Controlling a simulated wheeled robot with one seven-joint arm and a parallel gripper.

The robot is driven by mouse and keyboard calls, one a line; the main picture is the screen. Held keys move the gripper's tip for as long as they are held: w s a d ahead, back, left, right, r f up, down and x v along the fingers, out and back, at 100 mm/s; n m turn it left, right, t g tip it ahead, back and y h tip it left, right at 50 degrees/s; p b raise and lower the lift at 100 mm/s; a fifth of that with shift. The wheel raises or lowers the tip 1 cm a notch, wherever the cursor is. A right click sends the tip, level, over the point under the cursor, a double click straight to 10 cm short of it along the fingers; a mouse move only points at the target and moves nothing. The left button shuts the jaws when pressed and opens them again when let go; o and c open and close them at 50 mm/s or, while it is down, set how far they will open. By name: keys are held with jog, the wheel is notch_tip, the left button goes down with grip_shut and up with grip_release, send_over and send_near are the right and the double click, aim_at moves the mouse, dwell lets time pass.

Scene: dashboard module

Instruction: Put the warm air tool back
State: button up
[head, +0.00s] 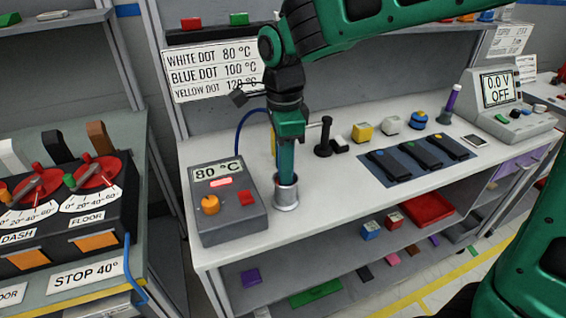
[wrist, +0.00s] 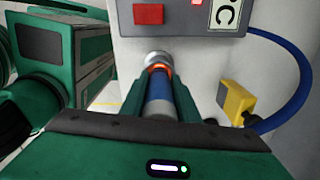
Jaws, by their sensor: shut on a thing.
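The warm air tool (head: 286,163) is a blue cylinder, held roughly upright with its lower end at the metal cup (head: 286,194). My gripper (head: 288,140) is shut around it from above. In the wrist view the tool (wrist: 159,96) lies between both fingers, with an orange ring near its far end at the cup (wrist: 156,57). I cannot tell how deep the end sits in the cup. The cup stands beside the grey control box (head: 228,208), which reads 80 °C and has an orange knob and a red button.
A blue hose (wrist: 291,115) curves behind my gripper, near a yellow block (wrist: 236,101). A black stand (head: 324,138), small coloured blocks and a dark mat (head: 370,172) lie to the right on the bench. Dial units (head: 95,180) stand left. Bare bench lies right of the cup.

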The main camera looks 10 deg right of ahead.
jog(key=shift+f, duration=0.1)
jog(key=o, duration=1)
jog(key=shift+o, duration=0.2)
notch_tip(320, 180, up, 12)
jog(key=shift+r, duration=0.15)
